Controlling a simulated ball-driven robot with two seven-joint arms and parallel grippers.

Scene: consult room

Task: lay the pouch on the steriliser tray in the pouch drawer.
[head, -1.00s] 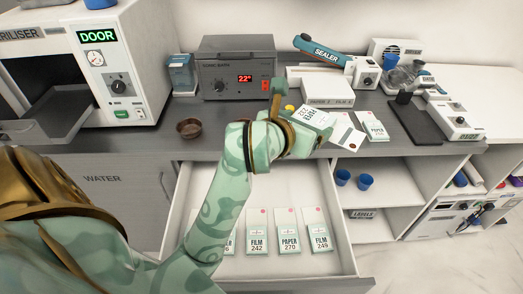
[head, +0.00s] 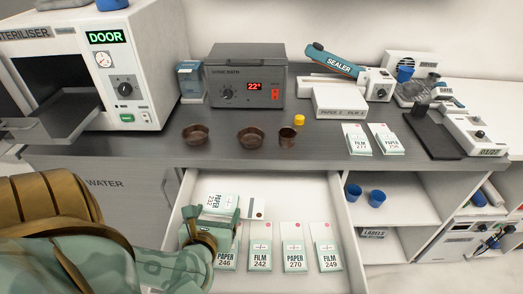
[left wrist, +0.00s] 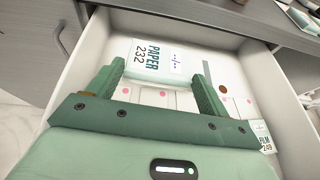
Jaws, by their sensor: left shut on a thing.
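The pouch labelled PAPER 232 (head: 223,203) is in my left gripper (head: 212,219), over the open pouch drawer (head: 300,190). In the left wrist view the pouch (left wrist: 158,58) lies between the two green fingers, label up, with a grey strip and a brown dot beyond the right finger. Whether it touches the drawer floor I cannot tell. The steriliser tray (head: 55,128) sticks out of the open steriliser at the left and looks empty. My right gripper is not in view.
In the drawer's front stand several pouches in a row, such as FILM 242 (head: 261,250) and FILM 249 (head: 325,250). The drawer floor to the right behind them is clear. Brown bowls (head: 251,137) and two more pouches (head: 358,140) are on the counter above.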

